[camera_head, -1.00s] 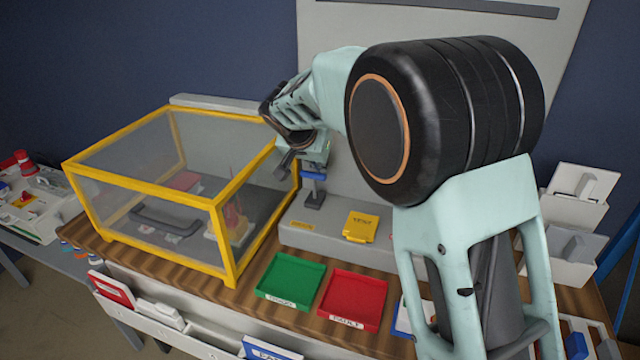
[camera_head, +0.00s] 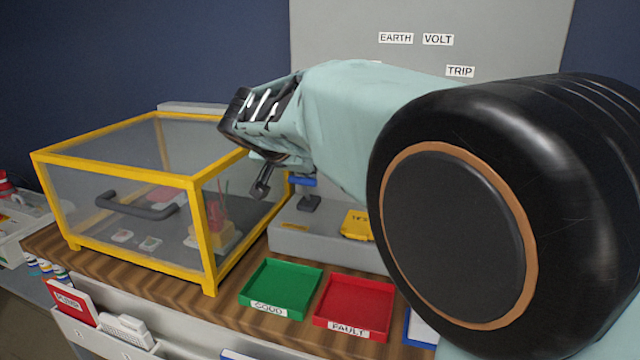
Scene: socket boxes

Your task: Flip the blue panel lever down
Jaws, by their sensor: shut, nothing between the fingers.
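My gripper (camera_head: 262,183) hangs at the end of my pale green arm, near the right side of the yellow-framed clear box. Its dark fingers look closed and empty. A small blue part (camera_head: 302,181) with a dark piece under it shows just right of the fingers, above the grey base unit; I cannot tell whether it is the blue panel lever. The grey upright panel (camera_head: 330,40) stands behind, with EARTH, VOLT and TRIP labels. My arm hides much of the panel, and no lever is clearly visible on it.
The yellow-framed box (camera_head: 195,220) stands on the wooden bench at left. A green tray (camera_head: 281,308) and a red tray (camera_head: 353,326) lie in front of the grey base unit (camera_head: 290,241), which carries a yellow block (camera_head: 356,224). My arm fills the right side.

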